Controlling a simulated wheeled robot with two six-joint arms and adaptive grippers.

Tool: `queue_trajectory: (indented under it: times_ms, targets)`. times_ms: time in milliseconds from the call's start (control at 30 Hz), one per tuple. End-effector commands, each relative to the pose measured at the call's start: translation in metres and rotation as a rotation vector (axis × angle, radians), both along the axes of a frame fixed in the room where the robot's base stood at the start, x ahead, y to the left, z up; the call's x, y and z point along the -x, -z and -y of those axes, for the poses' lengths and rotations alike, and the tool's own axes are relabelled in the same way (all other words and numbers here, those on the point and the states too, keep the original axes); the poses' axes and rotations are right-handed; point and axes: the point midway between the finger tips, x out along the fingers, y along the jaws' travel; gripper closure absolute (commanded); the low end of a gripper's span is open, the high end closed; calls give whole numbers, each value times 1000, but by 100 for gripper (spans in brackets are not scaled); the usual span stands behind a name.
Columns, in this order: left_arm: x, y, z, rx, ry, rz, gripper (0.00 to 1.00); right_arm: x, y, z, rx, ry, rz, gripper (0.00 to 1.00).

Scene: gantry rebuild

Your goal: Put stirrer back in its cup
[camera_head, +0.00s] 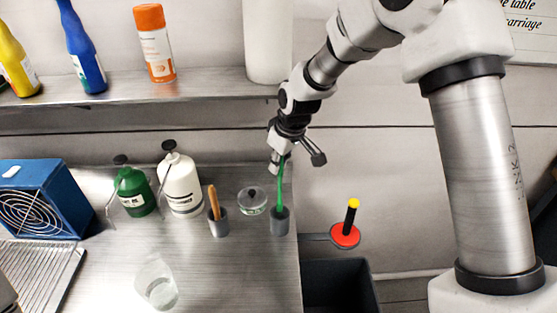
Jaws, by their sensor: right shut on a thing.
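A green stirrer (281,184) stands nearly upright in my right gripper (279,166), which is shut on its upper part. The stirrer's lower end meets the mouth of a small dark grey cup (280,222) near the table's right edge; I cannot tell how deep it sits inside. A second grey cup (218,227) to the left holds an orange-brown stick (213,200). My left gripper is not in view.
A lidded glass dish (253,201) sits between the cups. Green (134,192) and white (180,184) bottles, a blue fan box (40,197) and a clear beaker (157,284) share the metal table. A red disc with a black post (345,234) is right of the table edge, above a dark bin (341,285).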

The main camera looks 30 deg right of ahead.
Motion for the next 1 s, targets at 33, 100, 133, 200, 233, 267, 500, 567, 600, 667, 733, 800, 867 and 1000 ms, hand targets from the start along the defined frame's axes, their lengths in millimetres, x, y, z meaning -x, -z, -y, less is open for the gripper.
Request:
queue_trajectory:
  times_ms: [33, 100, 133, 200, 233, 267, 500, 567, 600, 667, 733, 800, 867, 1000]
  targets:
    - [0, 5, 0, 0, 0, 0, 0, 0, 7, 0, 0, 0, 0, 100]
    - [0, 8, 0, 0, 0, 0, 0, 0, 14, 0, 0, 1, 0, 100]
    - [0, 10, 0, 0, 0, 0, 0, 0, 17, 0, 0, 1, 0, 100]
    - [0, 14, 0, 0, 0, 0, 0, 0, 24, 0, 0, 1, 0, 100]
    - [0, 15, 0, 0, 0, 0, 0, 0, 27, 0, 0, 1, 0, 100]
    - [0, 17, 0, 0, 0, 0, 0, 0, 30, 0, -1, 1, -1, 100]
    - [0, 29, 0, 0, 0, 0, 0, 0, 51, 0, 0, 0, 1, 100]
    - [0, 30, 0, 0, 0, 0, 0, 0, 54, 0, 0, 0, 0, 100]
    - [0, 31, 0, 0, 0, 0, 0, 0, 56, 0, 0, -1, 0, 100]
    - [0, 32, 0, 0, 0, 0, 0, 0, 58, 0, 0, -1, 0, 100]
    - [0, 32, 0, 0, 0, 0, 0, 0, 59, 0, 0, -1, 0, 100]
    - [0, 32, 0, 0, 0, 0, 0, 0, 59, 0, 0, -1, 0, 100]
    - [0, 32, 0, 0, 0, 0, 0, 0, 59, 0, 0, -1, 0, 100]
    - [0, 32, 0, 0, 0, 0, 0, 0, 59, 0, 0, 0, 1, 79]
